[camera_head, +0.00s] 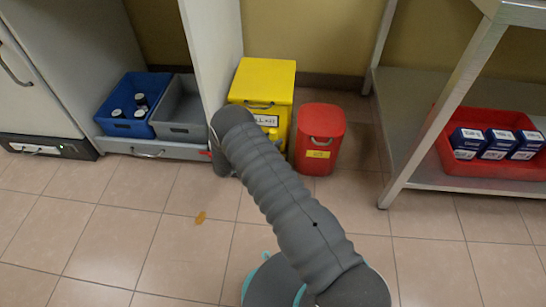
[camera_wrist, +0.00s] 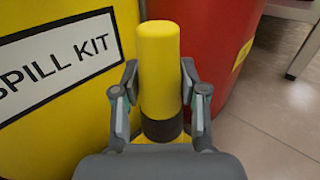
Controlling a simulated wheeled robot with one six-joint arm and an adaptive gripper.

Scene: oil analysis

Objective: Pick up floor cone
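The floor cone (camera_wrist: 158,75) shows in the wrist view as an upright yellow post with a rounded top and a dark band low down. My gripper (camera_wrist: 159,75) has one finger on each side of the post, and both fingertips meet its sides just below the top. My gripper looks shut on it. In the head view, a small yellow part of the cone (camera_head: 267,120) shows beside my arm, in front of the yellow bin. My gripper is hidden behind my arm there.
The yellow spill kit bin (camera_head: 265,82) stands close behind the cone. A red bin (camera_head: 319,145) stands just right. A metal rack leg (camera_head: 432,125) and a cabinet panel (camera_head: 212,50) flank them. An orange mark (camera_head: 201,218) lies on the otherwise clear floor.

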